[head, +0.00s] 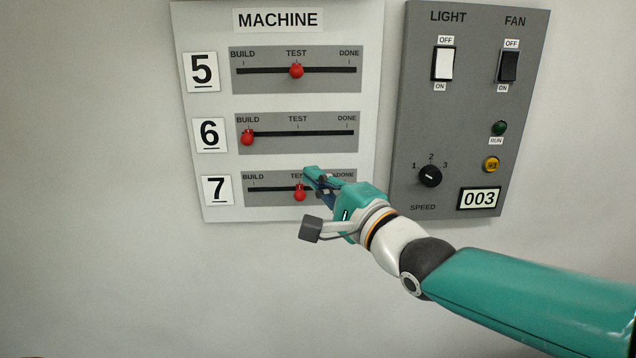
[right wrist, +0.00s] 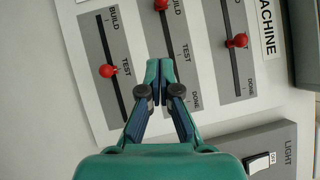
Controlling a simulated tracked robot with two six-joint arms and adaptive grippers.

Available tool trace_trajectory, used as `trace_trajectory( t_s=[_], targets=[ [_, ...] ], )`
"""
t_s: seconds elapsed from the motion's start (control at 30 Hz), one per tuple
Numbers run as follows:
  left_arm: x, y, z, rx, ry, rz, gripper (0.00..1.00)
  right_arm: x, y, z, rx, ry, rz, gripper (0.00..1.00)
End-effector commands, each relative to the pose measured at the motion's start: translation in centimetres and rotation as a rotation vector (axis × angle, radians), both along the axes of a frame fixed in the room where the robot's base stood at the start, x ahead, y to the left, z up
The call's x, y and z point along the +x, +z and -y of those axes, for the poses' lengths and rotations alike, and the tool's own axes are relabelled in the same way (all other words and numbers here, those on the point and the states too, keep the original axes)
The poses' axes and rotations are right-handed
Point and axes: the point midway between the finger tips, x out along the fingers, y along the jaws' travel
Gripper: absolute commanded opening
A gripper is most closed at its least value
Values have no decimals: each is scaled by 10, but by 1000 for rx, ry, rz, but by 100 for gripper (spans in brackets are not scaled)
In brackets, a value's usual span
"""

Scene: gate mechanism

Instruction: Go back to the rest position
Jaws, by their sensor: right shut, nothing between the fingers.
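My right gripper (head: 313,174) is shut and empty in front of the machine panel (head: 205,100). In the head view its fingertips overlap the row 7 slider just right of that row's red knob (head: 299,193). In the right wrist view the shut fingertips (right wrist: 160,66) are clear of the row 7 knob (right wrist: 107,71), which stands at TEST. The row 5 knob (head: 296,71) is also at TEST. The row 6 knob (head: 248,138) is at BUILD. Part of the row 7 track is hidden by my gripper. My left gripper is not in view.
A grey control panel (head: 408,120) stands to the right, with a white light switch (head: 444,64), a black fan switch (head: 508,66), a speed knob (head: 430,176) and a display (head: 479,198) reading 003. The pale wall to the left and below is clear.

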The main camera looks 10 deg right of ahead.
Motion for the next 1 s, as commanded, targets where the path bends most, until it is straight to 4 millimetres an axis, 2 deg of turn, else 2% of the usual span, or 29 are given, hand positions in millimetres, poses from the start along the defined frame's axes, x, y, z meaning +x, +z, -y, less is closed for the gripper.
trace_trajectory(
  t_s=[0.47,0.57,0.67,0.77,0.87,0.9,0.97,1.0],
  targets=[
    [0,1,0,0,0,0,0,1,0,4,0,-8,-2,0],
    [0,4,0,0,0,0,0,10,-11,14,-5,-27,-25,0],
    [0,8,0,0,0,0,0,28,-43,24,-19,-52,-88,0],
    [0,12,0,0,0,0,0,43,-101,34,-38,-72,-198,0],
    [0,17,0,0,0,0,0,49,-174,45,-45,-93,-345,0],
    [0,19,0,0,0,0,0,47,-205,49,-52,-102,-407,0],
    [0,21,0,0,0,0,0,41,-251,56,-74,-113,-495,0],
    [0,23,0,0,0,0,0,35,-281,60,-95,-118,-551,0]
  ],
)
